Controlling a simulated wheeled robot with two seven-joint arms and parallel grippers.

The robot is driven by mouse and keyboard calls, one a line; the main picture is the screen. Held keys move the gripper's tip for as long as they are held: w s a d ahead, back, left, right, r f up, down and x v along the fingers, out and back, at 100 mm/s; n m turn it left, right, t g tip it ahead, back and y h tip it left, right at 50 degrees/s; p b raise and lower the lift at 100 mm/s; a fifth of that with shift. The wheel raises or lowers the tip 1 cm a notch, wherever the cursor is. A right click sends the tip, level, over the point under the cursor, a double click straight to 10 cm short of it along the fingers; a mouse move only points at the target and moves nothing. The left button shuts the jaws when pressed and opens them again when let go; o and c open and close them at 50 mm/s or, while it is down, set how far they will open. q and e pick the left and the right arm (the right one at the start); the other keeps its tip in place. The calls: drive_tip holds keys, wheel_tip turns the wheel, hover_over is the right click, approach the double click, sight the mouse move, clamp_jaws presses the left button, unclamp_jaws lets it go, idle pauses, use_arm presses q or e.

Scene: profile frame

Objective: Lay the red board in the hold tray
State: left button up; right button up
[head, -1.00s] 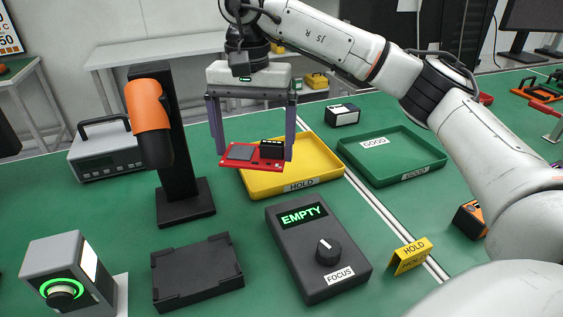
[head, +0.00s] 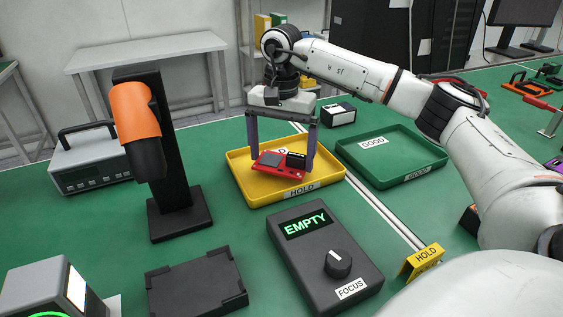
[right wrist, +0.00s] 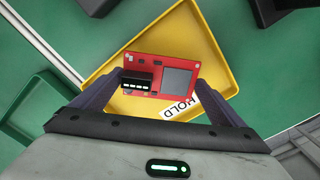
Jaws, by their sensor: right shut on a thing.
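The red board (head: 278,166), with a grey square chip and a black connector block, is between the fingers of my right gripper (head: 281,164). The gripper is shut on the board's two ends. The board is over the yellow hold tray (head: 252,197), within its rim in the head view; whether it touches the tray floor I cannot tell. In the right wrist view the board (right wrist: 146,62) lies across the fingers with the hold tray (right wrist: 212,72) behind it. My left gripper is not in view.
A green tray labelled GOOD (head: 397,165) stands right of the hold tray. A dark box reading EMPTY (head: 318,265) is in front. An orange-and-black device on a stand (head: 178,170) rises at left. A black fixture (head: 196,284) lies front left.

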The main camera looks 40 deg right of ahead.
sight(282, 163)
drive_tip(key=shift+f, duration=1.35)
drive_tip(key=shift+f, duration=0.1)
drive_tip(key=o, duration=0.8)
wheel_tip(282, 163, up, 12)
